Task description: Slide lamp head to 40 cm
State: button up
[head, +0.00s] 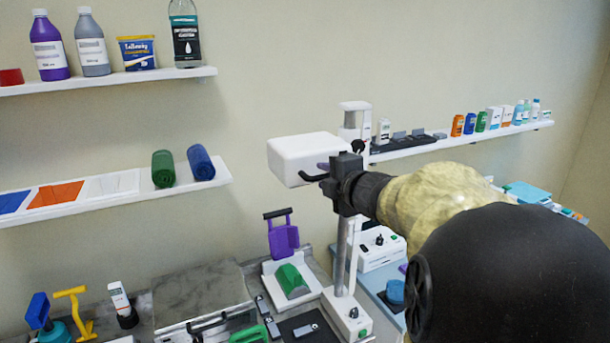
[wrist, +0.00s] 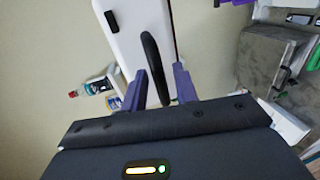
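The white lamp head (head: 303,157) is a rounded box high on an upright post (head: 342,255) rising from a white base (head: 348,312). A dark knob (head: 359,146) shows beside the post, level with the head. In the wrist view, the lamp head (wrist: 147,28) carries a curved black handle (wrist: 154,62). My gripper (head: 325,171) is at the head's lower right side. In the wrist view, its purple fingers (wrist: 160,72) stand apart on either side of the handle, with narrow gaps showing. Any scale marks on the post are too small to read.
A wall shelf (head: 480,143) with small bottles and boxes runs behind the post. Shelves at left hold bottles and green and blue rolls (head: 182,167). Below, the counter is crowded, with a purple-backed device (head: 284,238) and a white control box (head: 382,250) near the post.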

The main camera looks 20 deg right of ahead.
jog(key=shift+w+f, duration=0.1)
jog(key=shift+w, duration=0.3)
grip_shut()
jog(key=shift+f, duration=0.1)
notch_tip(320, 180, down, 20)
jog(key=b, duration=1.9)
grip_release()
